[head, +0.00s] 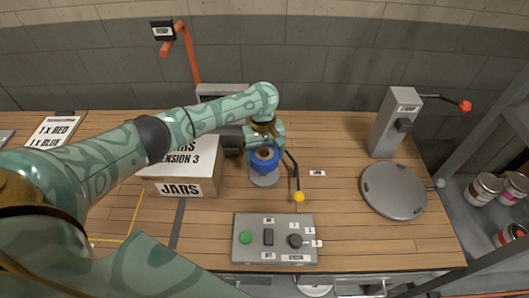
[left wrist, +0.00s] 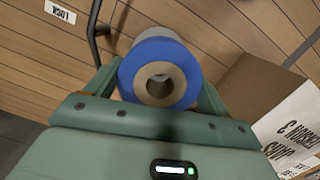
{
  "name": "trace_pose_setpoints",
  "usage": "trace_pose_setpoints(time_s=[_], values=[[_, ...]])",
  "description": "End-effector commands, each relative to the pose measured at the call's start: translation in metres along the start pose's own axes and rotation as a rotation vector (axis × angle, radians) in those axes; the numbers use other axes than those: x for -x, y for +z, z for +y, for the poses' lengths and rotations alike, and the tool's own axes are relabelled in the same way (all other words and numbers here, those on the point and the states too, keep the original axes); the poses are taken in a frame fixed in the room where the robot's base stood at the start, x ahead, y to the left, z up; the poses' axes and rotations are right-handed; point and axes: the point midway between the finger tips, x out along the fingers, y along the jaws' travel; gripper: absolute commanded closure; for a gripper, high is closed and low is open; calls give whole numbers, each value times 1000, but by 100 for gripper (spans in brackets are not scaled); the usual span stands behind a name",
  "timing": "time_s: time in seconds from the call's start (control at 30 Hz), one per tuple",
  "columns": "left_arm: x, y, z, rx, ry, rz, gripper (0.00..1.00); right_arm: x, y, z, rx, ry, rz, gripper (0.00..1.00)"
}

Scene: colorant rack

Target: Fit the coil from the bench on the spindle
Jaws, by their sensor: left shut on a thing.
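The coil (head: 264,158) is a blue ring with a tan core and an open hole. My left gripper (head: 265,146) is shut on it over the middle of the bench. In the left wrist view the coil (left wrist: 153,78) sits between the two fingers (left wrist: 158,88), its hole facing the camera. A short grey cylinder (head: 264,179), perhaps the spindle's base, shows just below the coil in the head view. Whether the coil is around the spindle or above it, I cannot tell. My right gripper is not in view.
A jars box (head: 185,168) stands left of the coil. A black lever with a yellow knob (head: 299,196) is close on the right, near a LOCK label (head: 317,173). A control box (head: 273,240) is in front. A grey round plate (head: 394,190) lies at right.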

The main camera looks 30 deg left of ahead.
Motion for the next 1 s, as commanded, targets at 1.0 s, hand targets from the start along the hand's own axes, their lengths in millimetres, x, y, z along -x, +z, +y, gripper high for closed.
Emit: trace_pose_setpoints(time_s=[1.0], values=[[-25,-3,0,1,0,0,46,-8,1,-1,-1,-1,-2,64]])
